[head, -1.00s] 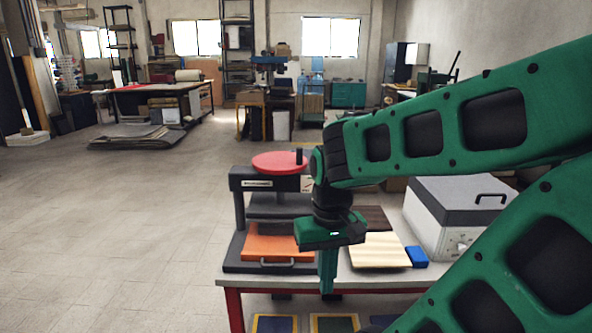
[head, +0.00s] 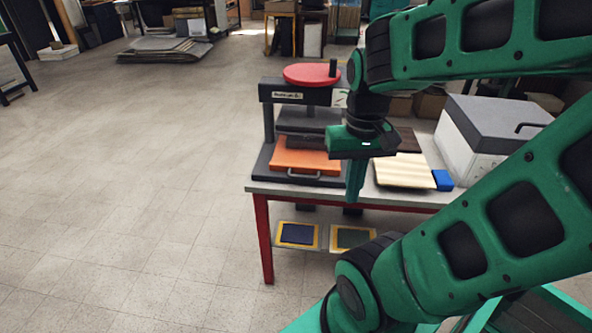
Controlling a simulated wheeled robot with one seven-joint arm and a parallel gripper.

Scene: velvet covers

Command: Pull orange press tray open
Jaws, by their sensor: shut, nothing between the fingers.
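The orange press tray (head: 303,158) lies flat in the base of a dark press (head: 292,97) with a red round wheel (head: 311,74) on top. A grey handle (head: 303,176) sits on the tray's front edge. My gripper (head: 355,196) points down just right of the tray, in front of the table edge in the picture, apart from the handle. It is green, shut and empty. My gripper and wrist hide the right part of the press.
The press stands on a white-topped table with red legs (head: 262,230). Right of it are light wooden boards (head: 404,172), a blue block (head: 443,180) and a white box with a grey lid (head: 491,136). Framed panels (head: 298,235) lie on the lower shelf. Floor at left is clear.

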